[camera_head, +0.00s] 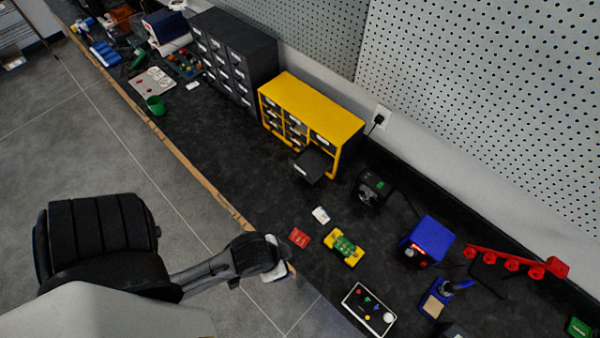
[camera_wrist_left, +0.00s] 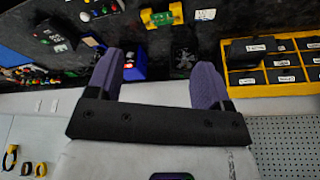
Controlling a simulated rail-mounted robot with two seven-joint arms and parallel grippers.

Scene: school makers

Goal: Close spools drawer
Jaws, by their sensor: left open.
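The yellow drawer cabinet (camera_head: 325,106) stands on the black bench against the pegboard wall. One dark drawer (camera_head: 310,166) sticks out from its lower right part. Its label is too small to read, so I cannot confirm it is the spools drawer. In the left wrist view the yellow cabinet (camera_wrist_left: 288,89) is at the right, with the pulled-out drawer (camera_wrist_left: 250,50) at its left end. My left gripper (camera_head: 279,262) is over the bench's front edge, apart from the drawer. Its two fingers (camera_wrist_left: 157,75) are spread and empty in the left wrist view. My right gripper is not in view.
A dark drawer cabinet (camera_head: 233,55) stands left of the yellow one. A black fan-like device (camera_head: 371,190) is right of the open drawer. A red card (camera_head: 299,237), white card (camera_head: 320,215) and yellow-green board (camera_head: 343,248) lie nearer. Bench left of the drawer is clear.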

